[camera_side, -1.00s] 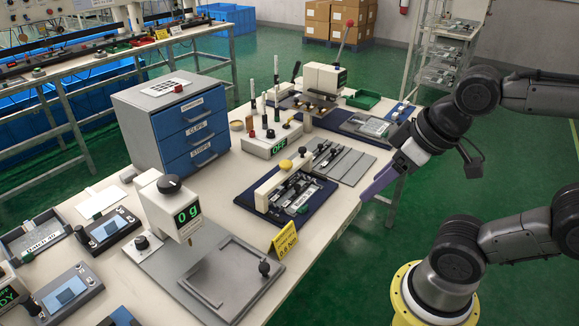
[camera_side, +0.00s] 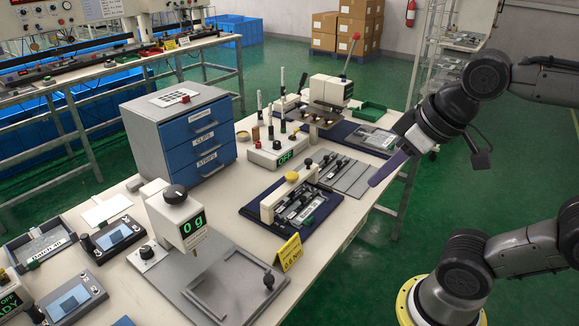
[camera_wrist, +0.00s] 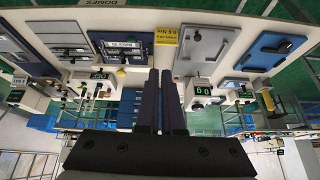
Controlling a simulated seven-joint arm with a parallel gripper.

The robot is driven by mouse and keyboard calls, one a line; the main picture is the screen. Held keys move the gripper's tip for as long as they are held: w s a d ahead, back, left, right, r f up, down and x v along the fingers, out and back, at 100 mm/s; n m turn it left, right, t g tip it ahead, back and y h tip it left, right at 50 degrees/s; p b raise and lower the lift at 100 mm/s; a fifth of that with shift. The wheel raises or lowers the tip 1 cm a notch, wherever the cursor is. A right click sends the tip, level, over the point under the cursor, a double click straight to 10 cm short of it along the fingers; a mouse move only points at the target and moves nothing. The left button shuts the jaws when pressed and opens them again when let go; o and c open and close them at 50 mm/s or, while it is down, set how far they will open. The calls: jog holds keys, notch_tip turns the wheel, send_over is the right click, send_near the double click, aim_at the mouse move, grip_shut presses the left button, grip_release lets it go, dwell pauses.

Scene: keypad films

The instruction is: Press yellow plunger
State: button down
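The yellow plunger (camera_side: 292,177) is a round yellow knob on top of a cream bar across a fixture (camera_side: 306,210) on a dark blue mat. The fixture holds dark and silver parts. My gripper (camera_side: 374,182) has long purple-blue fingers and hangs to the right of the fixture, apart from it, near the table's right edge. In the wrist view my gripper (camera_wrist: 160,72) shows two dark fingers side by side with almost no gap and nothing seen between them.
A yellow torque sign (camera_side: 289,252) stands at the table edge in front of the fixture. A scale (camera_side: 188,218) reading 0 g is at front left. A box reading OFF (camera_side: 277,153) and a blue drawer cabinet (camera_side: 200,140) stand behind. A lever press (camera_side: 328,92) is at the back.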

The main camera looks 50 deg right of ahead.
jog(key=w+d+r+m+g, duration=0.1)
jog(key=w+d+r, duration=0.15)
jog(key=w, duration=0.45)
jog(key=w+d+r+m, duration=0.1)
jog(key=w+r, duration=0.3)
jog(key=w, duration=0.2)
jog(key=w+d+r+m+g, duration=0.1)
jog(key=w+d+r, duration=0.15)
jog(key=w, duration=0.45)
jog(key=w+d+f+m+g, duration=0.1)
jog(key=w+d+f+g, duration=0.1)
jog(key=w+d+f, duration=0.9)
notch_tip(320, 180, down, 3)
jog(key=shift+w+f+m+g+h, duration=0.2)
jog(key=shift+w+m+g+h, duration=0.15)
jog(key=shift+w, duration=0.8)
notch_tip(320, 180, down, 13)
jog(key=s, duration=0.1)
jog(key=shift+s+a, duration=0.2)
jog(key=shift+a, duration=0.15)
